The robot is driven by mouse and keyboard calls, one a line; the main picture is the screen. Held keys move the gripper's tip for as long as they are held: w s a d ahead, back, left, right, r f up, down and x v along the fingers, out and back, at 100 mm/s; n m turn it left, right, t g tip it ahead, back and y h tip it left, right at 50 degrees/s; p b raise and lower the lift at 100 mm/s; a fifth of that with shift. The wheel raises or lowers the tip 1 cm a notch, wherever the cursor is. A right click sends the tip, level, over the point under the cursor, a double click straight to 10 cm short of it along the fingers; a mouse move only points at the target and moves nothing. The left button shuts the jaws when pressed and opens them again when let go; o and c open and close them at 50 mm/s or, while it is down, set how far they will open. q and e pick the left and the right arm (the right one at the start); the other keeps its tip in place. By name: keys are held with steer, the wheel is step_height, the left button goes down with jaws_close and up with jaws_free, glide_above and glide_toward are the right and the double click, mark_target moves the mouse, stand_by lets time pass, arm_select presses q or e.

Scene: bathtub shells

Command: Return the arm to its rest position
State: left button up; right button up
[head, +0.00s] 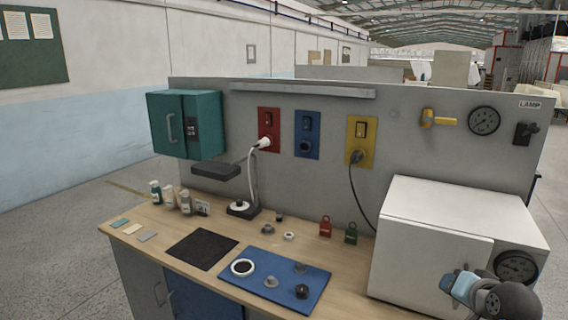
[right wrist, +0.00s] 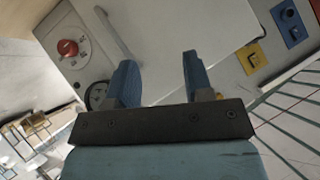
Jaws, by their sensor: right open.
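My right arm (head: 488,294) comes in at the lower right of the head view, in front of the white box (head: 440,231) with a round gauge. In the right wrist view my right gripper (right wrist: 158,62) has its two blue fingers apart, with nothing between them. The white box (right wrist: 175,35) fills the background behind the fingers there, and no contact with it shows. My left gripper is not in view.
The wooden bench (head: 335,262) holds a blue mat (head: 255,284) with small round parts, a black mat (head: 201,248), several bottles, and red (head: 325,227) and green (head: 351,233) padlocks. A grey panel with switches and sockets stands behind. Open floor lies at the right.

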steer(key=s+a+f+n+g+y, duration=0.1)
steer(key=s+a+f+n+g, duration=0.3)
steer(key=s, duration=0.6)
steer(key=s+a+f+n+g, duration=0.1)
steer(key=s+a+f+n, duration=0.2)
steer(key=s+a+f, duration=0.35)
steer(key=s+a+f+n+g+y, duration=0.1)
steer(key=s+a+f+n+g, duration=0.15)
steer(key=s+f, duration=0.7)
steer(key=w+a+f+n+t+y+p, duration=0.1)
steer(key=w+a+f+t+y+p, duration=0.1)
steer(key=a+f+t, duration=0.5)
steer(key=shift+w+a+p, duration=0.2)
steer(key=shift+w+p, duration=0.1)
steer(key=shift+w, duration=0.25)
steer(key=shift+n, duration=0.25)
